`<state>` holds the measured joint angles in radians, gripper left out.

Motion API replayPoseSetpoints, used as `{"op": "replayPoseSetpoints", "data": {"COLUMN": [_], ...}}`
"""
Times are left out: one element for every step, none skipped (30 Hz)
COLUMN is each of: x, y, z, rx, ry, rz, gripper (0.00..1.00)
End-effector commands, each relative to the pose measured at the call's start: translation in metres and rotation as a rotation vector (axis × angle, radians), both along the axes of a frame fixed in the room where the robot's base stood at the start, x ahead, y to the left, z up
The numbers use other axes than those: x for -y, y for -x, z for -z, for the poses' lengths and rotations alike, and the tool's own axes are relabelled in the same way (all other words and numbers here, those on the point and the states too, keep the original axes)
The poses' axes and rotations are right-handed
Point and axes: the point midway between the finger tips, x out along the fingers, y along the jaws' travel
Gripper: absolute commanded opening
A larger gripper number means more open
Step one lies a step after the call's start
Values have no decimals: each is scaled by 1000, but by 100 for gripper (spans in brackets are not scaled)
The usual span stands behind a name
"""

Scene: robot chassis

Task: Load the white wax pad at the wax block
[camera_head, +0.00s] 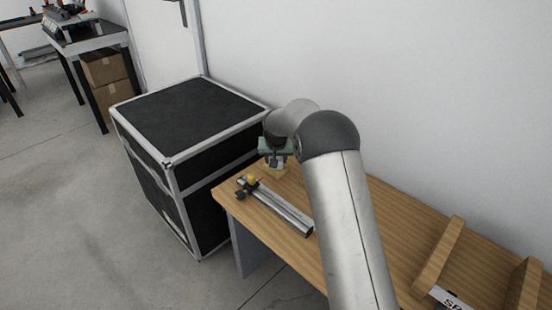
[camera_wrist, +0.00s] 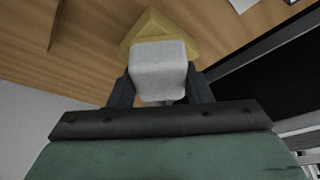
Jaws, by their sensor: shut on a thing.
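My gripper (camera_head: 276,162) is above the far left end of the wooden bench. In the wrist view my gripper (camera_wrist: 160,88) is shut on the white wax pad (camera_wrist: 158,66), with a dark finger on each side of it. The yellow wax block (camera_wrist: 152,24) lies on the bench just beyond the pad and is partly hidden behind it. It also shows in the head view as a small yellow patch (camera_head: 269,173) under my gripper. I cannot tell whether the pad touches the block.
A metal rail with a yellow knob (camera_head: 270,205) lies on the bench (camera_head: 365,235) in front of the block. A black flight case (camera_head: 190,120) stands left of the bench. Wooden dividers (camera_head: 440,255) stand at the right. The wall is close behind.

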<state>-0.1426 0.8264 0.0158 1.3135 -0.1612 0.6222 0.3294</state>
Motion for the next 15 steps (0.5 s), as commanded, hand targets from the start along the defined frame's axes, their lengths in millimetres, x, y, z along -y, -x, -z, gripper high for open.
{"op": "replayPoseSetpoints", "data": {"x": [0,0,0,0,0,0,0,0,0,0,0,0,0,0,0], "y": [1,1,1,1,1,1,1,1,1,1,1,1,1,0,0], "z": [2,1,0,-1,-3,-6,-8,-11,-14,-17,-20,-23,-25,-28,-31], "rx": [-4,-4,-4,-4,-4,-3,-3,-3,-3,-3,-3,-3,-3,-2,-2], "ry": [1,1,1,1,1,1,1,1,1,1,1,1,1,1,0], "rz": [0,0,0,0,0,0,0,0,0,0,0,0,0,0,0], "gripper": [27,27,27,27,27,27,27,27,27,27,27,27,27,27,27]}}
